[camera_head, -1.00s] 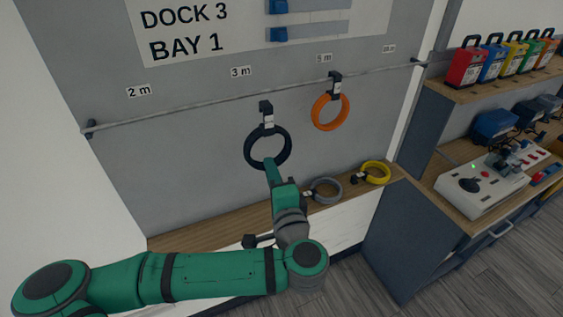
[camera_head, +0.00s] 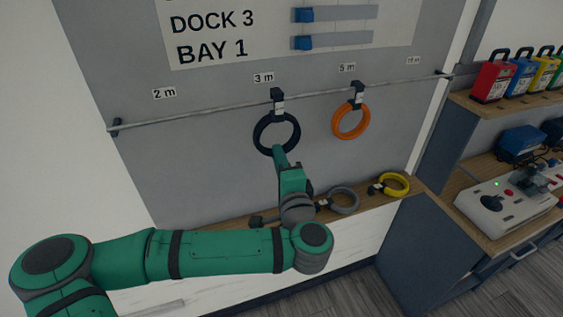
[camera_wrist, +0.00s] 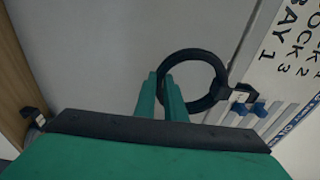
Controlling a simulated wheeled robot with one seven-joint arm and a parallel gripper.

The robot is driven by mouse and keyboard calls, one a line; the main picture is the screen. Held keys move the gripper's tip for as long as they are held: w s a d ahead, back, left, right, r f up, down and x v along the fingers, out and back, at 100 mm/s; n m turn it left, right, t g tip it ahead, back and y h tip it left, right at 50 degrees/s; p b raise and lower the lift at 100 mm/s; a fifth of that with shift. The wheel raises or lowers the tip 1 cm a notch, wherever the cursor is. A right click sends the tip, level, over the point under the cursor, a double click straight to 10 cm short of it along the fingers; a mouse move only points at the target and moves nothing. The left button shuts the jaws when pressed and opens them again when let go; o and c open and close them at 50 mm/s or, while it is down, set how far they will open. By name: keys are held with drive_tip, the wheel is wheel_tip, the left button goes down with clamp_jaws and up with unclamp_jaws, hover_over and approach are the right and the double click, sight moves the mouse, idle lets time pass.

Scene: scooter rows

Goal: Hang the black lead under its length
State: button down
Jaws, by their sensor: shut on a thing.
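The black lead (camera_head: 258,134) is a coiled ring with a black hook and white tag at its top. Its hook (camera_head: 278,98) is at the rail (camera_head: 205,108), just right of and below the 3 m label (camera_head: 263,77). I cannot tell if its weight rests on the rail. My gripper (camera_head: 279,152) is shut on the bottom of the ring. In the wrist view the black ring (camera_wrist: 216,72) passes between the green fingers (camera_wrist: 162,95), with its hook and tag to the right.
An orange lead (camera_head: 339,130) hangs under the 5 m label (camera_head: 347,67). A grey lead (camera_head: 345,200) and a yellow lead (camera_head: 400,184) lie on the wooden ledge (camera_head: 232,217) below. The rail is bare under the 2 m label (camera_head: 164,93). A control box (camera_head: 503,205) stands on the right bench.

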drive_tip(key=shift+w+a+r, duration=0.1)
drive_tip(key=shift+w+a, duration=0.15)
drive_tip(key=shift+w, duration=0.45)
drive_tip(key=shift+w+a, duration=0.2)
drive_tip(key=shift+w, duration=0.5)
drive_tip(key=shift+w+f, duration=0.2)
drive_tip(key=shift+f, duration=0.9)
drive_tip(key=c, duration=1.7)
unclamp_jaws()
drive_tip(key=shift+c, duration=0.2)
drive_tip(key=shift+s, duration=0.1)
